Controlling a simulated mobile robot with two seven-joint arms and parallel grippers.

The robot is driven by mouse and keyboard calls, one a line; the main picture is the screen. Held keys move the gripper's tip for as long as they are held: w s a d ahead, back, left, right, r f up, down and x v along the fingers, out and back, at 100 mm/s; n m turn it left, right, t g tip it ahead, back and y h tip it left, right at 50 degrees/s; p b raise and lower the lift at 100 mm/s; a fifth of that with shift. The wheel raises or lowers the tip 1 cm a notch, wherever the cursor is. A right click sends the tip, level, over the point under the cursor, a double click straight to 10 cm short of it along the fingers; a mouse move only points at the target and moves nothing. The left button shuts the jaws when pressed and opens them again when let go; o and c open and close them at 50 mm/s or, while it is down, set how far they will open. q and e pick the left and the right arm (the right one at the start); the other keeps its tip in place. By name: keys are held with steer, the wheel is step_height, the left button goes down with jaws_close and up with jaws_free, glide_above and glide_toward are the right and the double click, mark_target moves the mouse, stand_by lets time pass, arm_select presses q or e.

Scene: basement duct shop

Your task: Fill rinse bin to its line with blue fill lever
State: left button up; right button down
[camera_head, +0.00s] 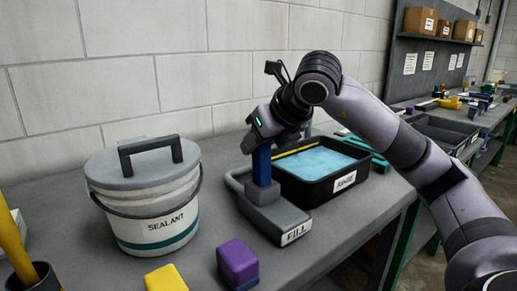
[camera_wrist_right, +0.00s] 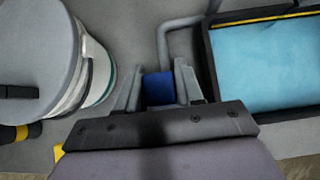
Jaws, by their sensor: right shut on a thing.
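The blue fill lever (camera_head: 262,165) stands upright on a grey base labelled FILL (camera_head: 272,217). My right gripper (camera_head: 261,146) is shut on the lever's upper part. In the right wrist view the lever (camera_wrist_right: 158,88) sits between the fingers. The black rinse bin (camera_head: 309,193), labelled RINSE, is beside the base on the right. Light blue water (camera_head: 318,161) covers its inside. A yellow line (camera_head: 298,150) runs along the inner far wall, and the water's edge lies close to it; I cannot tell the exact gap. My left gripper is out of view.
A white sealant bucket (camera_head: 150,215) with a grey lid stands left of the lever. A purple block (camera_head: 238,262) and a yellow block (camera_head: 166,279) lie near the front. A grey pipe curves behind the base. Another bench with trays stands at the right.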

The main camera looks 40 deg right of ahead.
steer(key=c, duration=0.8)
jaws_free()
steer(key=v, duration=0.7)
steer(key=shift+p, duration=0.4)
steer(key=shift+r, duration=0.2)
